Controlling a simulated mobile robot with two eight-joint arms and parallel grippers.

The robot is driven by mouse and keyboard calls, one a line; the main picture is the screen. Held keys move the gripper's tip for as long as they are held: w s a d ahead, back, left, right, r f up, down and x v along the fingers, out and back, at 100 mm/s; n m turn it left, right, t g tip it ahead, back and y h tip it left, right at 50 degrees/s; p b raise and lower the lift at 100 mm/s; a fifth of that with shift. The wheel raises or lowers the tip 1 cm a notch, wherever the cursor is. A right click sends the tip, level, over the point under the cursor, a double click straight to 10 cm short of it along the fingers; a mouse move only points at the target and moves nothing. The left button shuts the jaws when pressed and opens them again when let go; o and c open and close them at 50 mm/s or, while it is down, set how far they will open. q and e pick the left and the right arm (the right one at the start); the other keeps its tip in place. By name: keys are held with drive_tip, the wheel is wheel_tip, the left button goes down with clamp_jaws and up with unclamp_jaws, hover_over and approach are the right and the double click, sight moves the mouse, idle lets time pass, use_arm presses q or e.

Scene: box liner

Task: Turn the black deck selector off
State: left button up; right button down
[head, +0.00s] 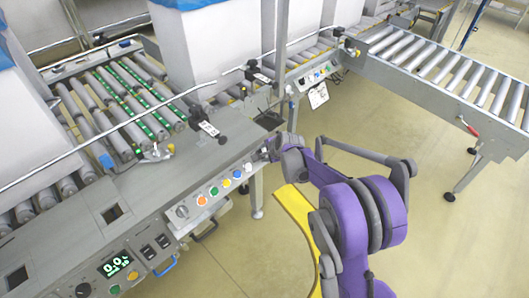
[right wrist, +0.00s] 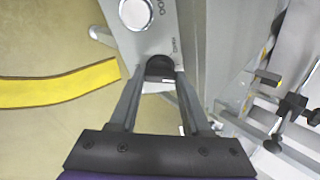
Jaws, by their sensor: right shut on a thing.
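A black selector knob (right wrist: 159,66) sits near the end of a grey control panel (right wrist: 148,38) in the right wrist view. My right gripper (right wrist: 161,78) has its two fingers on either side of the knob and is shut on it. In the head view my right gripper (head: 268,155) is at the right end of the button row, where it hides the knob. Which way the knob is turned cannot be told. My left gripper is not in view.
The panel has orange (head: 202,200), green (head: 214,191) and blue (head: 226,183) buttons, and a rotary knob (head: 182,211) at its left. A green-lit display (head: 116,264) is at lower left. A roller conveyor (head: 440,68) is at right. Yellow floor marking (head: 298,210) lies below.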

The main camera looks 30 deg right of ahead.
drive_tip(key=shift+n+t, duration=0.3)
drive_tip(key=shift+n, duration=1.3)
drive_tip(key=shift+c, duration=1.8)
unclamp_jaws()
